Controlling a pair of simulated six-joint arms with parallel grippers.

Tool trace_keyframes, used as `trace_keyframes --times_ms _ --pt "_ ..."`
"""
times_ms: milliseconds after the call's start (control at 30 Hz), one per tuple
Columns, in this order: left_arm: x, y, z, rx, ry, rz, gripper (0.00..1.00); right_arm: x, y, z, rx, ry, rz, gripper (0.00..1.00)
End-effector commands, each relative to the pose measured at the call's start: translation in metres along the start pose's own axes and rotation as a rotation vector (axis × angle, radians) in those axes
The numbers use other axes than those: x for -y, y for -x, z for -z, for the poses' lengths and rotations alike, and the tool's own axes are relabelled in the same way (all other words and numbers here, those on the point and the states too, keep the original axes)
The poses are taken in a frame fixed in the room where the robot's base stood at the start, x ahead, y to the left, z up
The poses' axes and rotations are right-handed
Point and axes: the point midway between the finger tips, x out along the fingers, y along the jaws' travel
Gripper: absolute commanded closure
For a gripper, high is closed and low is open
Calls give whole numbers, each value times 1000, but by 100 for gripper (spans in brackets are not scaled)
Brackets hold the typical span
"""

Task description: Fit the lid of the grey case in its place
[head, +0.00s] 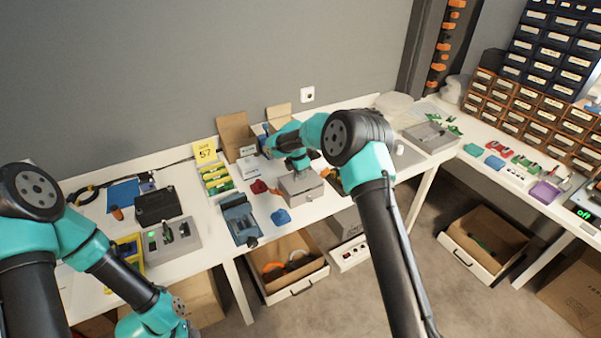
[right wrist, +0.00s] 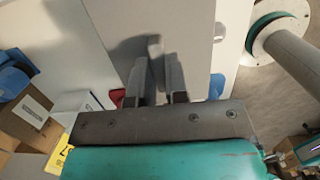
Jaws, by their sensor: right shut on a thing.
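The grey case (head: 303,198) stands on the white table near the middle of the head view. Its flat grey lid lies at the top of it, under my right gripper (head: 297,167). In the right wrist view the lid (right wrist: 115,28) is a broad grey surface, and my right gripper (right wrist: 158,85) is shut on the raised grip at its middle. I cannot tell whether the lid is fully seated or slightly above the rim. My left arm (head: 110,265) is at the lower left, away from the case; its fingertips are not visible.
A blue clamp-like tool (head: 239,218) and a blue piece (head: 281,217) lie left of the case, with a red piece (head: 259,187) close by. A tray with green and yellow items (head: 216,179) and open cartons (head: 236,134) stand behind. An open drawer (head: 287,268) is below.

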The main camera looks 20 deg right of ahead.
Motion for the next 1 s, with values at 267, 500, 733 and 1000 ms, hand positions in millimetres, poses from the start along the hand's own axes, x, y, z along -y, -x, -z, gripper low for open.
trace_keyframes --times_ms 267,500,733,1000 --pt "0 0 0 0 0 0 57 0 -7 1 0 0 0 100" --pt "0 0 0 0 0 0 57 0 -10 2 0 -1 0 78" --pt "0 0 0 0 0 0 57 0 -10 2 0 0 0 56" --pt "0 0 0 0 0 0 57 0 -9 2 0 0 0 56"
